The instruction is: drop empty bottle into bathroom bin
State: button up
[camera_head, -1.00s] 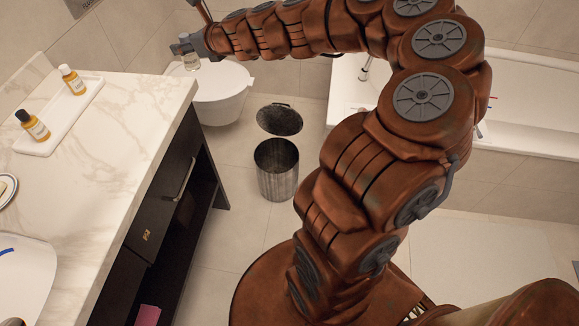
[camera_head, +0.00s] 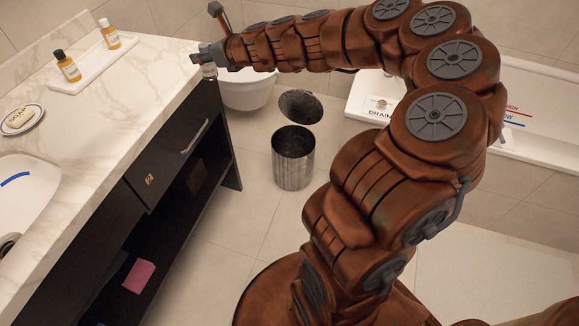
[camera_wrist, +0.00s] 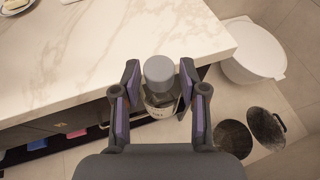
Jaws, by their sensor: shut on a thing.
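My gripper (camera_head: 209,56) is shut on a small clear bottle with a grey cap. In the wrist view the bottle (camera_wrist: 160,90) stands between the two fingers of my gripper (camera_wrist: 161,98), beside the marble counter's edge. In the head view the bottle (camera_head: 209,71) shows only in part below the fingers. The bin (camera_head: 293,160) is a grey metal cylinder on the floor with its round lid (camera_head: 300,106) tipped open behind it. The bin (camera_wrist: 234,138) is also in the wrist view, to the right of and below the bottle, apart from it.
The marble counter (camera_head: 110,110) is left of the bin, with a white tray (camera_head: 92,66) of two amber bottles and a soap dish (camera_head: 22,119). The toilet (camera_head: 246,92) stands behind, the bathtub (camera_head: 540,145) at the right. Floor in front of the bin is clear.

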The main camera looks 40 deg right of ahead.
notch_tip(320, 180, down, 12)
jog(key=a+b, duration=0.1)
jog(key=b, duration=0.8)
jog(key=shift+s+r+g, duration=0.25)
jog(key=shift+s+g, duration=0.05)
jog(key=shift+s, duration=0.05)
jog(key=shift+y, duration=0.3)
